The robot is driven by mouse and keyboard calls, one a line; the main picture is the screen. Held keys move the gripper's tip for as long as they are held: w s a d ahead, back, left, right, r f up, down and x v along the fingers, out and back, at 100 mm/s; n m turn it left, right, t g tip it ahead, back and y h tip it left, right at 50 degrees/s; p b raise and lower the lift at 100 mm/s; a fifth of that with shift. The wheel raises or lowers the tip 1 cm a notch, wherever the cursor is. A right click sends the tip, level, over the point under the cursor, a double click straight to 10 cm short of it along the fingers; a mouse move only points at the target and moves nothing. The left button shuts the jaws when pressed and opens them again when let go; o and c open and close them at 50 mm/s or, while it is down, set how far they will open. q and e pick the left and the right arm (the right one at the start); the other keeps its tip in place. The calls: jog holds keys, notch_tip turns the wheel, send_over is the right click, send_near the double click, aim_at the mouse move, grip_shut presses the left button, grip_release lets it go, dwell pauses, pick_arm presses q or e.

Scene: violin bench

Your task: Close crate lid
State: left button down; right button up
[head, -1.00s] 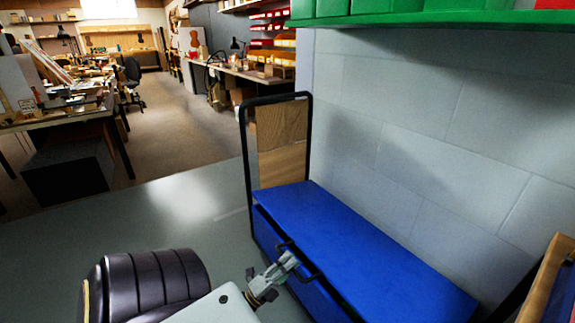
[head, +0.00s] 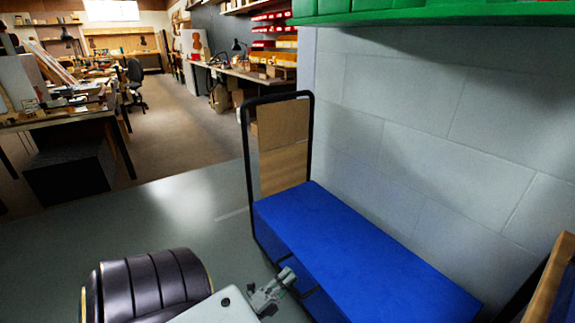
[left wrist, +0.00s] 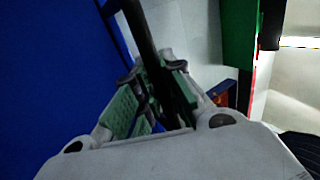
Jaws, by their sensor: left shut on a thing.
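The blue crate lid (head: 345,235) lies along the wall on the right in the head view. It looks level and down, or nearly down, on the crate; I cannot tell whether a thin gap is left. The crate front (head: 278,240) shows below its left edge. In the left wrist view the dark handle (left wrist: 140,28) runs between the green finger pads of the gripper (left wrist: 155,80), beside a large blue face. My right gripper is not in view.
A black upright frame (head: 248,165) with a brown panel (head: 284,145) stands at the crate's far end. A grey block wall (head: 420,130) runs behind the crate, with a green shelf (head: 450,12) above. Grey floor to the left is clear.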

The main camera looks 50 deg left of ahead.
pick_arm(q)
jog(key=shift+s+d+f, duration=0.15)
jog(key=shift+f, duration=0.45)
jog(key=c, duration=1.5)
grip_release()
jog(key=shift+r, duration=0.1)
jog(key=shift+v, duration=6)
